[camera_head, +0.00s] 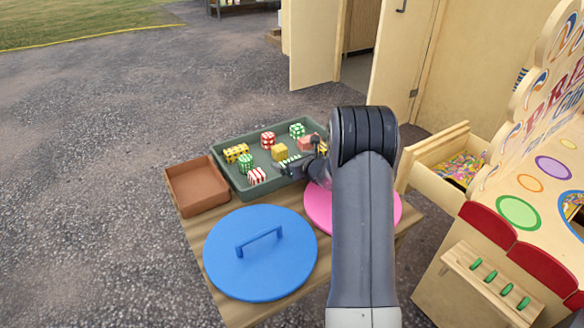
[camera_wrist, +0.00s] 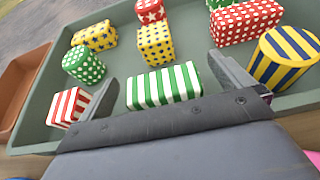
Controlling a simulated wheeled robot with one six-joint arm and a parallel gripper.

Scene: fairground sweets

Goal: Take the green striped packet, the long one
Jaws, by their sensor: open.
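The green striped packet (camera_wrist: 163,87), a long white block with green stripes, lies in the grey-green tray (camera_head: 217,149). In the head view the packet (camera_head: 289,162) is partly hidden by my gripper (camera_head: 298,167). In the wrist view my gripper (camera_wrist: 166,82) is open, with one finger at each end of the packet. Its jaws are apart from each other and I see nothing gripped. I cannot tell how high the fingers are above the tray floor.
Beside the packet are a red striped packet (camera_wrist: 69,106), a green dotted one (camera_wrist: 84,64), a yellow starred one (camera_wrist: 156,43) and a yellow-blue striped cylinder (camera_wrist: 284,57). A brown empty box (camera_head: 197,185) and a blue lid (camera_head: 260,266) share the table.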

